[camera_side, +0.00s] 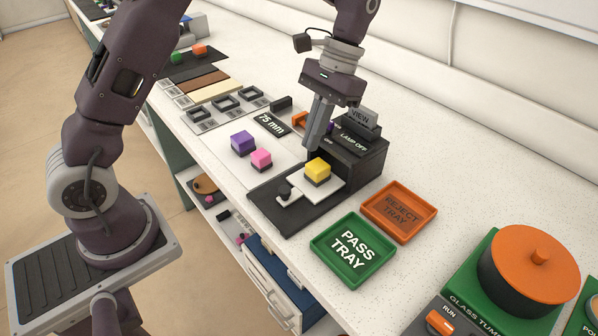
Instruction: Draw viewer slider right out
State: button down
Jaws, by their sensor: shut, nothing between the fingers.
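The viewer (362,155) is a dark box marked LAMP OFF, with a VIEW sign on top and a dark base plate reaching toward the front. Its slider (326,187) is a white plate with a dark knob (284,190) at its front left end. The white plate lies over the dark base, in front of the box. A yellow block (317,168) with a dark underside sits on the slider. My gripper (312,148) is shut and empty, pointing down above and behind the yellow block, beside the box. I cannot tell whether it touches the box.
A purple block (242,143) and a pink block (261,158) stand left of the viewer. A green pass tray (322,262) and an orange reject tray (428,227) lie to its right, both empty. An orange-lidded glass tumbler (530,270) stands at the lower right.

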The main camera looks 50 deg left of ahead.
jog(key=x, duration=0.8)
jog(key=shift+s+f, duration=0.15)
jog(key=shift+f, duration=0.2)
jog(key=shift+s, duration=2.2)
jog(key=w+v, duration=0.1)
jog(key=v, duration=0.9)
notch_tip(320, 180, up, 5)
jog(key=t, duration=0.2)
send_over(282, 192)
jog(key=w, duration=0.2)
jog(key=s+r+t, duration=0.2)
jog(key=s+t, duration=0.2)
jog(key=s, duration=0.4)
jog(key=s+a+r+t, duration=0.1)
jog(key=s+r+t, duration=0.1)
jog(key=s+t, duration=0.2)
jog(key=s, duration=0.3)
jog(key=shift+s+a+r, duration=0.3)
jog(key=shift+s, duration=0.05)
